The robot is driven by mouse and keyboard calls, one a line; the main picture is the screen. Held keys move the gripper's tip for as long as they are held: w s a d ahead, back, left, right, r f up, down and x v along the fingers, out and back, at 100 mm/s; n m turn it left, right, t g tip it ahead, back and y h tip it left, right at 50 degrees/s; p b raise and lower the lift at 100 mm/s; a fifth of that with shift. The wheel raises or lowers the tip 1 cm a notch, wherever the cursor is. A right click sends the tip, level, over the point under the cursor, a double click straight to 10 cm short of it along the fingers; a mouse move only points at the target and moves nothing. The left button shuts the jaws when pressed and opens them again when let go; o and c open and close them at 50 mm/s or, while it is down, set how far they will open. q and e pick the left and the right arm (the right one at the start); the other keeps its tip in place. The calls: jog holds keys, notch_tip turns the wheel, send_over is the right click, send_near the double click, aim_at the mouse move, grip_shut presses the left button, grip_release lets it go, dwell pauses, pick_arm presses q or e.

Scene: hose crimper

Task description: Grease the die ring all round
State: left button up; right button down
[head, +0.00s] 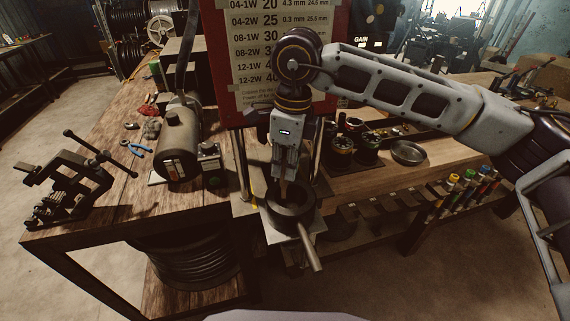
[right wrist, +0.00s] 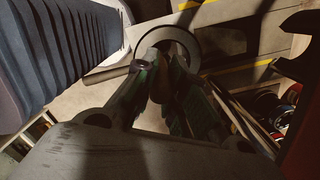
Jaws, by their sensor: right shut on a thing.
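The dark die ring (head: 291,212) sits on the crimper at the front of the bench, its opening facing up. It also shows as a round rim beyond the fingers in the right wrist view (right wrist: 192,45). My right gripper (head: 286,172) points down just above the ring's opening. It is shut on a slim, brownish thing, perhaps a brush (head: 284,188), whose lower end reaches down at the ring. Whether it touches the inner wall cannot be told. Grease on the ring cannot be made out. My left gripper is not in view.
A pale handle (head: 309,248) juts forward from the ring. A red-framed chart (head: 283,60) stands behind my right gripper. A dark cylinder (head: 180,140) and a clamp-like tool (head: 70,185) are to the left. A round metal dish (head: 409,153) and several coloured-capped bottles (head: 468,178) are to the right.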

jog(key=shift+s+d, duration=0.1)
jog(key=shift+d, duration=0.05)
jog(key=shift+s+d+b, duration=0.25)
jog(key=shift+d+b, duration=0.1)
jog(key=shift+b, duration=0.05)
jog(key=shift+a, duration=0.1)
jog(key=shift+s+d+b, duration=0.15)
jog(key=shift+d+b, duration=0.3)
jog(key=shift+d, duration=0.1)
